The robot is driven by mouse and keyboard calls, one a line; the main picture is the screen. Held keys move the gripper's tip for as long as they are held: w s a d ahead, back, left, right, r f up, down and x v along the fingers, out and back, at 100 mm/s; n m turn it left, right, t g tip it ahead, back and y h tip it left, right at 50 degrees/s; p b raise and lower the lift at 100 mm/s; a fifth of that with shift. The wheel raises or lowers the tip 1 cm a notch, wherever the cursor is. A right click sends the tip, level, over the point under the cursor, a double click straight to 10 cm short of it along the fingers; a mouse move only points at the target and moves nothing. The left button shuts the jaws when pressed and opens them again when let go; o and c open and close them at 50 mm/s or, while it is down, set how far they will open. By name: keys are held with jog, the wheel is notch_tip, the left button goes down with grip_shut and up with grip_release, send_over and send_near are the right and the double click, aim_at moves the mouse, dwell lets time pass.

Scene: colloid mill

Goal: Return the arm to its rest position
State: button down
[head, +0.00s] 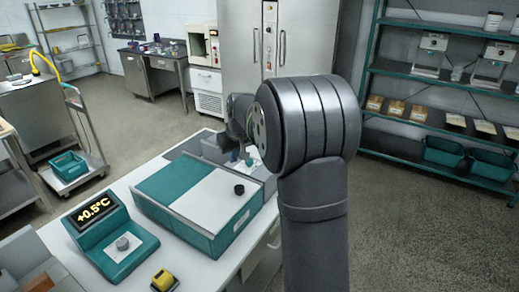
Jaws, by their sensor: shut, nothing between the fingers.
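My arm rises at the front right of the head view, bends at a large grey joint, and reaches away over the far end of the white bench (119,187). My gripper (228,143) is small and dark, partly hidden behind the wrist links, pointing down over that end. It is shut, and I see nothing held in it. Its fingertips are hard to make out against the items below.
A teal and white box (165,215) with a black knob (239,190) stands near the arm. A display unit reading +0.5°C (110,238) and a yellow item (164,281) lie to its left. Teal shelving (395,74) stands right; a steel cabinet (305,50) stands behind.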

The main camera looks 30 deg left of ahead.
dwell(0.3)
jog(key=x, duration=0.9)
jog(key=shift+d, duration=0.1)
jog(key=shift+s+d+f, duration=0.2)
jog(key=shift+d+f, duration=0.05)
jog(key=shift+d, duration=0.15)
jog(key=shift+s+d+f, duration=0.2)
jog(key=shift+d, duration=0.2)
jog(key=shift+s+d+f, duration=0.1)
jog(key=shift+s+d, duration=0.3)
jog(key=shift+d, duration=0.35)
